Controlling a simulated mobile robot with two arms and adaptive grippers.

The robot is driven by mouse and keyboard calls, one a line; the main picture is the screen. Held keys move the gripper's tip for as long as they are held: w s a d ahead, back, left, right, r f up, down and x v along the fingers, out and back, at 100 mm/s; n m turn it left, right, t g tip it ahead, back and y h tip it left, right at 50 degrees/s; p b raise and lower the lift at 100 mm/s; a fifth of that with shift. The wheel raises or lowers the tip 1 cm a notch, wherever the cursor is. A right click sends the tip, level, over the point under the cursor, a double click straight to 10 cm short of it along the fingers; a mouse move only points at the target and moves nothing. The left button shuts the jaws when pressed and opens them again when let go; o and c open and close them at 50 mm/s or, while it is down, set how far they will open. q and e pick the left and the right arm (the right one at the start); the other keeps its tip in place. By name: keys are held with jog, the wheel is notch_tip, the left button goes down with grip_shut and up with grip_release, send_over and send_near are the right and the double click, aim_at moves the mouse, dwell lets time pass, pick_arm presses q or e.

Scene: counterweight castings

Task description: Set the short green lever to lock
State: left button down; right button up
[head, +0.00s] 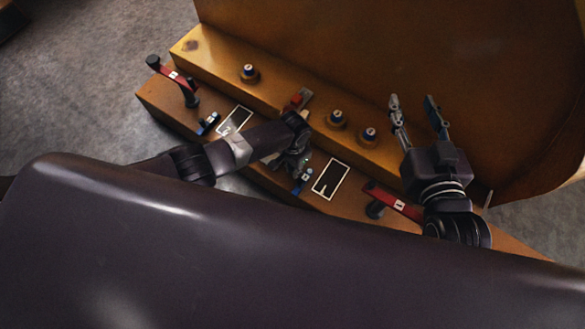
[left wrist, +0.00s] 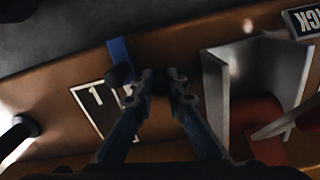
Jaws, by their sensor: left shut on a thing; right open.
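No green lever can be made out in either view. My left gripper (head: 295,162) reaches over the middle of the orange ledge. In the left wrist view its fingertips (left wrist: 161,84) are closed around a small dark part whose colour and shape I cannot tell. A blue bar (left wrist: 118,52) with a dark knob stands just left of the fingers. Right of them is a grey U-shaped bracket (left wrist: 218,95) with a red part (left wrist: 265,130) in it. My right gripper (head: 415,118) is open and empty above the right side of the ledge.
Red levers with white labels stand at the left (head: 172,74) and right (head: 397,202) of the orange ledge (head: 160,98). Dark white-framed panels (head: 234,120) (head: 331,179) lie between them. A large orange wall (head: 400,50) rises behind.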

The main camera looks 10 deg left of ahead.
pick_arm(q)
jog(key=shift+d, duration=0.1)
dwell(0.3)
jog(key=c, duration=1.9)
grip_release()
